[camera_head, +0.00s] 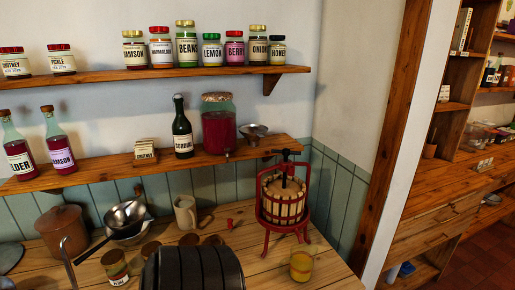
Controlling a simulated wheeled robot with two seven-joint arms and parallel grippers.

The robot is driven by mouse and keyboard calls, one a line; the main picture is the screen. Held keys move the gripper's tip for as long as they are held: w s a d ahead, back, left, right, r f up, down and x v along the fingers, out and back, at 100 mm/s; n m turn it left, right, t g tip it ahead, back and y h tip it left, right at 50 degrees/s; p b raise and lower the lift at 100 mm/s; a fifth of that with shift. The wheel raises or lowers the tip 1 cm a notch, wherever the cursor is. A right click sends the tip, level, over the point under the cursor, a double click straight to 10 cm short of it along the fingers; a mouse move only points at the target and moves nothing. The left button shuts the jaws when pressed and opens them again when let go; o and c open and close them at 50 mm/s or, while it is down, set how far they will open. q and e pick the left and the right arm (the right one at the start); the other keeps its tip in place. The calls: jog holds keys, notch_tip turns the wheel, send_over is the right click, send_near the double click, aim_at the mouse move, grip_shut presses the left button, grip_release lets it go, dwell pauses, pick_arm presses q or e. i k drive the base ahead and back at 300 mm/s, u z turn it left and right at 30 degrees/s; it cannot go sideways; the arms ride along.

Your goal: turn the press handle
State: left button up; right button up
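The fruit press (283,205) stands upright on the wooden worktop, right of the middle of the head view. It has a red frame on legs and a slatted wooden basket with a pale top. A dark central screw rises from it, and the press handle (286,152) is a short dark crossbar at the screw's top, just below the end of the lower shelf. Neither of my grippers is in view, and nothing visible touches the handle.
A glass of yellow liquid (302,265) stands in front of the press. A mug (186,212) and a small red object (230,224) are to its left. A dark ribbed shape (192,270) fills the front. The lower shelf (105,167) holds bottles and a metal funnel (252,131).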

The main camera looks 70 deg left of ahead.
aim_at(285, 152)
jog(key=u, duration=0.9)
